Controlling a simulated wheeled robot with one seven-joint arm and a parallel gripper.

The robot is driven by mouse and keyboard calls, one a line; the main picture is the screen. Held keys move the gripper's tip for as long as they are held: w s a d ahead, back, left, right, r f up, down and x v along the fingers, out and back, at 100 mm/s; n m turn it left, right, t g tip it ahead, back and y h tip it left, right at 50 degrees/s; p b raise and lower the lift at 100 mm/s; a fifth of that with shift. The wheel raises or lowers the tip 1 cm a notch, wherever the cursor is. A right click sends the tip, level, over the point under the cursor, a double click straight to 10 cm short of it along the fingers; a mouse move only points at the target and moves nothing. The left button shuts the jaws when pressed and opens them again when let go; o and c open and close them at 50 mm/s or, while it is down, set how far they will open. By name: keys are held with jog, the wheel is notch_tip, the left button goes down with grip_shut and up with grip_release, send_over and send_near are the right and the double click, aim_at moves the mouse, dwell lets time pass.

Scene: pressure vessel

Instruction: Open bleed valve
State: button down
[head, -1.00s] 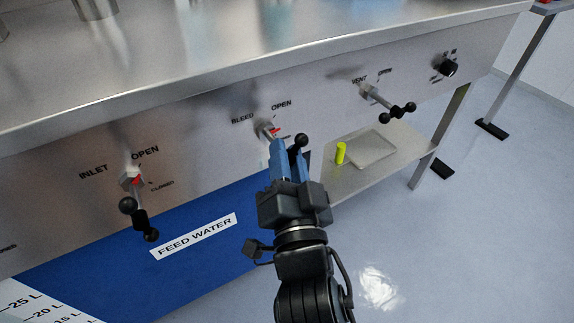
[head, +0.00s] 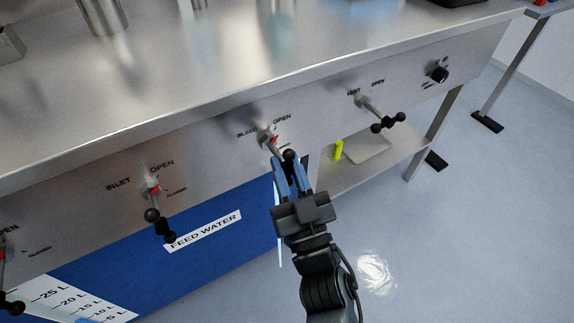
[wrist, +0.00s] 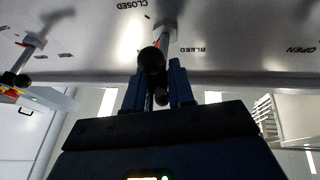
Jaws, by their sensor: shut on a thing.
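The bleed valve (head: 266,139) is on the steel front panel, between the labels BLEED and OPEN, with a red mark at its hub. Its handle ends in black ball knobs (head: 289,155) and points down and right. My gripper (head: 288,172) is shut on this handle from below, its blue fingers on either side. In the wrist view the bleed valve's stem (wrist: 163,32) and a black ball (wrist: 152,60) show between and above the fingers (wrist: 155,84). The fingers hide part of the handle.
The inlet valve (head: 152,190) is to the left and the vent valve (head: 365,102) to the right on the same panel. A black knob (head: 439,75) is further right. A blue feed water tank (head: 215,262) stands below. A lower shelf (head: 340,174) holds a yellow-green object (head: 338,150).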

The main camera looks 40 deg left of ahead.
jog(key=shift+w+d, duration=0.25)
jog(key=shift+w, duration=0.15)
jog(key=c, duration=1.3)
grip_release()
jog(key=shift+o, duration=0.8)
jog(key=shift+s+a, duration=0.1)
jog(key=shift+s, duration=0.1)
jog(key=shift+p+v, duration=0.7)
jog(key=shift+v, duration=3.2)
